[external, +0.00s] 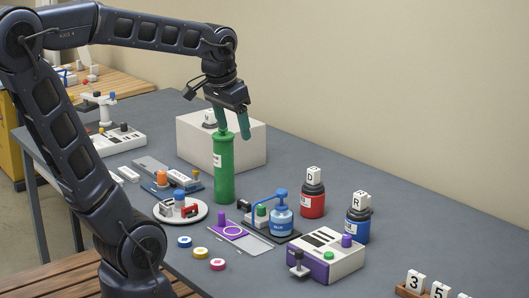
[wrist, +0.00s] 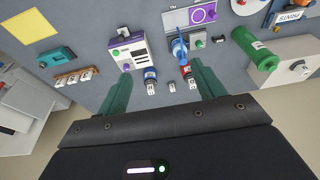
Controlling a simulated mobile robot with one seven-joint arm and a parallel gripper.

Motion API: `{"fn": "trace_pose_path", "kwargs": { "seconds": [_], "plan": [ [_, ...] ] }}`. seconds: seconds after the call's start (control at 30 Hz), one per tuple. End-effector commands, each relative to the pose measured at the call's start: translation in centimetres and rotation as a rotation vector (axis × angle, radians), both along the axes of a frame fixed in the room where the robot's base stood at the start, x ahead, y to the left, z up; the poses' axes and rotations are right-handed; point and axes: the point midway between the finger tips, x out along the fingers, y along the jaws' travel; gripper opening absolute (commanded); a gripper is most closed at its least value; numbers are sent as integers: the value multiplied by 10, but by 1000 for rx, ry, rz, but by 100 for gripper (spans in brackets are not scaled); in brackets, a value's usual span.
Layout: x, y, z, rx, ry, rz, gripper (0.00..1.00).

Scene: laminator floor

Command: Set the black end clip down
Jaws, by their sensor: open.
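My gripper (external: 234,131) is open, with its green fingers spread and nothing visible between them. In the external view its fingertips overlap the top of a tall green cylinder (external: 224,168). In the wrist view my gripper (wrist: 160,72) is clear of that cylinder (wrist: 254,48), which lies off to the right of the fingers. I cannot pick out the black end clip with certainty in either view. A small dark piece (external: 299,265) stands by the white and purple machine, too small to name.
A white box (external: 252,145) stands behind the cylinder. A red bottle (external: 312,202), a blue bottle (external: 357,228), a blue pump bottle (external: 281,222), a white plate (external: 165,215) and the white and purple machine (external: 343,263) crowd the grey table (external: 290,160). Number blocks (external: 414,282) stand at front right.

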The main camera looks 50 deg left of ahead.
Motion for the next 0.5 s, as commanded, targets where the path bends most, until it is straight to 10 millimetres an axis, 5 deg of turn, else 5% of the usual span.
{"fn": "trace_pose_path", "kwargs": {
  "seconds": [0.2,0.5],
  "plan": [
    [-47,-19,-5,-14,-89,-6,68],
    [-73,-28,-12,-27,-139,-7,68]
  ]
}}
